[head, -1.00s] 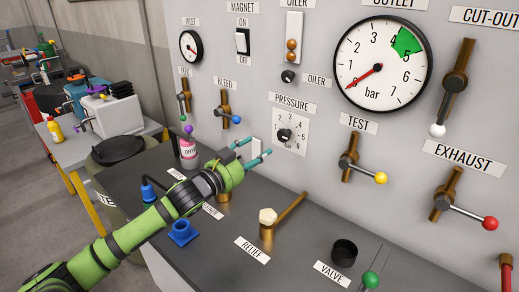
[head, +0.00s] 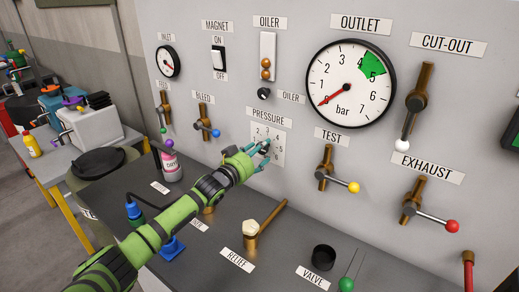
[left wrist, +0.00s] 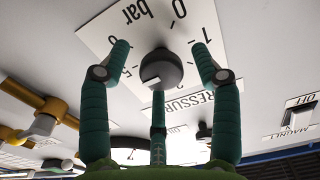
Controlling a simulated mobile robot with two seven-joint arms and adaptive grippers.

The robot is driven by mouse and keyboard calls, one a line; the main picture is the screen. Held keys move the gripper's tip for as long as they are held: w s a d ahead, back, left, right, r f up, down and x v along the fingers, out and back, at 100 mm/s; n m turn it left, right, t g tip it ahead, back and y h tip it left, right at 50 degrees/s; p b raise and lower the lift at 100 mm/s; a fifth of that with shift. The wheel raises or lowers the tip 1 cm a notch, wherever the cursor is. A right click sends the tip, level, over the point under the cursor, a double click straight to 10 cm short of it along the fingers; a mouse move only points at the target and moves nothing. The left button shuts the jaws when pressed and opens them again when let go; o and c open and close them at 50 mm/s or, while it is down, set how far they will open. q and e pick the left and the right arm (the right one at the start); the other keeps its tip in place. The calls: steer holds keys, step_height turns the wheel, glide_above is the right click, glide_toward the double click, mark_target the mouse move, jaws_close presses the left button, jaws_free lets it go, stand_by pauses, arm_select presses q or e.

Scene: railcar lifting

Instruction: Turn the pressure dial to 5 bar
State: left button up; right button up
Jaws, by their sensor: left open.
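The pressure dial is a dark round knob on a white scale plate (head: 279,154) under the PRESSURE label on the grey panel. In the left wrist view the knob (left wrist: 161,69) sits between my spread teal fingers, and numbers and "bar" show on the plate around it. My left gripper (head: 262,152) is open in front of the dial, with its fingers around the knob; I cannot tell whether they touch it. The gripper partly covers the scale in the head view, and the dial's pointer cannot be read. My right gripper is not in view.
The outlet gauge (head: 351,83) has its red needle at the low end. The TEST lever (head: 338,179) and BLEED lever (head: 205,121) flank the dial.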

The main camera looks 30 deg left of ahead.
arm_select(q)
steer(key=c, duration=1.1)
steer(key=shift+f+m, duration=0.1)
steer(key=shift+m, duration=0.2)
steer(key=shift+c, duration=0.2)
steer(key=o, duration=1.1)
steer(key=shift+o, duration=0.2)
steer(key=s+a, duration=0.1)
steer(key=s, duration=1)
steer(key=shift+s+a, duration=0.4)
